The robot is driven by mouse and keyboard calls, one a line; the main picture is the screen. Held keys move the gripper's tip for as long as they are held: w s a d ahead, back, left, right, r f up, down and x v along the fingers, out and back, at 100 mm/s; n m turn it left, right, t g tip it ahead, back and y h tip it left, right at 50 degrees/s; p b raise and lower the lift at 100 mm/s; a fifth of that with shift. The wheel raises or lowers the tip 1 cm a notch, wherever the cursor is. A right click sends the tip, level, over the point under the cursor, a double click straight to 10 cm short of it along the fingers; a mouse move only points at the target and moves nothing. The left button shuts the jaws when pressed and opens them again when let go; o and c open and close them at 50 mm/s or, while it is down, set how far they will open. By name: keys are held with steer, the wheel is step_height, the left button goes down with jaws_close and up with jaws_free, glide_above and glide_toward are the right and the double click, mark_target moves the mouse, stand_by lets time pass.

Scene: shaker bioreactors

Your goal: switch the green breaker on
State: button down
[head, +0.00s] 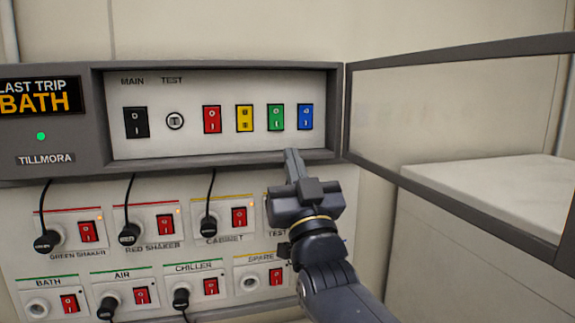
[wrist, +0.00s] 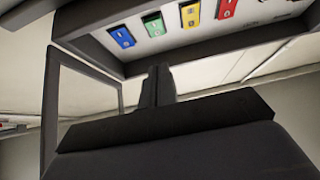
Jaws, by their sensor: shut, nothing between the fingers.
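The green breaker (head: 276,117) is a rocker switch in the upper panel, between the yellow breaker (head: 244,118) and the blue breaker (head: 305,117). It also shows in the wrist view (wrist: 154,25), near the top. My gripper (head: 293,155) is shut and empty. In the wrist view the fingers (wrist: 157,72) point up toward the breaker row with a gap between. I cannot tell clearly which side of the green rocker is pressed.
A black MAIN switch (head: 135,122), a TEST button (head: 175,121) and a red breaker (head: 212,119) share the panel. The clear framed cover (head: 455,60) stands open at the right. Sockets with plugs and red switches (head: 165,224) fill the panel below. The panel's lower frame (head: 220,160) protrudes.

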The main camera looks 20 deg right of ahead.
mark_target(277, 125)
steer(key=x, duration=0.2)
steer(key=f+p+x, duration=0.1)
steer(key=x, duration=0.2)
steer(key=w+p+x, duration=0.1)
steer(key=x, duration=0.2)
steer(key=shift+w+f, duration=0.2)
steer(key=shift+w+f+p, duration=0.15)
steer(key=shift+w+p, duration=0.15)
steer(key=shift+w, duration=0.2)
steer(key=shift+f, duration=0.1)
steer(key=shift+w+f+b, duration=0.2)
steer(key=shift+w+b, duration=0.05)
steer(key=shift+b, duration=0.5)
steer(key=shift+w+r, duration=0.15)
steer(key=shift+r, duration=0.05)
